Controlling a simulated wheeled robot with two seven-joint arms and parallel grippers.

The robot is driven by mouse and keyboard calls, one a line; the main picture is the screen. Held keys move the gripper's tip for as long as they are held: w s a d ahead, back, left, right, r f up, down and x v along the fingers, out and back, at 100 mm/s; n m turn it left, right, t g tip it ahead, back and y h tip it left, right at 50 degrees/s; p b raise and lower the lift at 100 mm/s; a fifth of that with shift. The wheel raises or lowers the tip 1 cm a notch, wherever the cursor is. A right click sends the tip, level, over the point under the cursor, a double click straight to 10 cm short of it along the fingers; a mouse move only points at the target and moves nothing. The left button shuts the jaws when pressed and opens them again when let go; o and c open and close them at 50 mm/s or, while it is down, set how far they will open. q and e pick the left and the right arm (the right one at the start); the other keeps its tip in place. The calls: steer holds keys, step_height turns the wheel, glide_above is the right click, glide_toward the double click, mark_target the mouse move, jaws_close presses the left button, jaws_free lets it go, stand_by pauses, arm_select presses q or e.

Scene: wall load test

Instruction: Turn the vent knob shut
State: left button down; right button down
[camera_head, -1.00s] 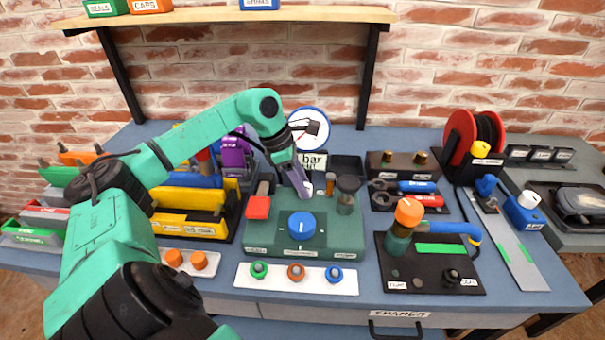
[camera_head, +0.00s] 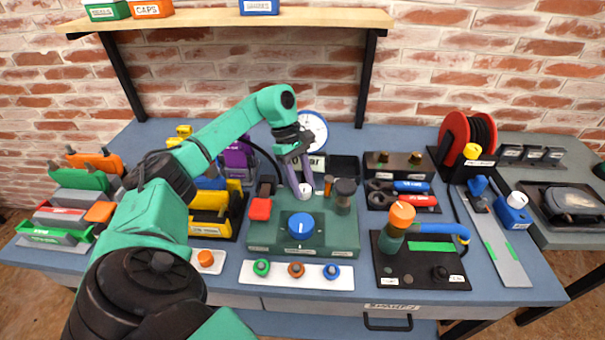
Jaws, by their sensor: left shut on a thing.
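A green test block (camera_head: 335,238) stands at the middle of the bench. On it are a large blue knob (camera_head: 302,226) with a white mark, a red block (camera_head: 260,209), a thin orange-brown post and a dark-topped cylinder (camera_head: 344,196). My left gripper (camera_head: 304,188) reaches down behind the blue knob, its fingers shut on a small pale knob (camera_head: 306,191) at the block's back. The fingers hide part of that knob, and I cannot read its label or its turn angle. A round white gauge (camera_head: 316,125) behind is partly covered by my wrist. My right gripper is not in view.
A strip with green, orange and blue caps (camera_head: 248,277) lies in front of the block. A black plate with an orange-topped valve (camera_head: 402,214) stands right. Yellow bins (camera_head: 213,222) stand left, close to my arm. A shelf (camera_head: 205,18) hangs above.

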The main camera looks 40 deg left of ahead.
arm_select(q)
steer(key=shift+m, duration=0.4)
steer(key=shift+c, duration=2.1)
jaws_free()
steer(key=shift+r, duration=0.15)
steer(key=p+v, duration=0.3)
steer(key=v, duration=1.1)
steer(key=shift+w+r, duration=0.15)
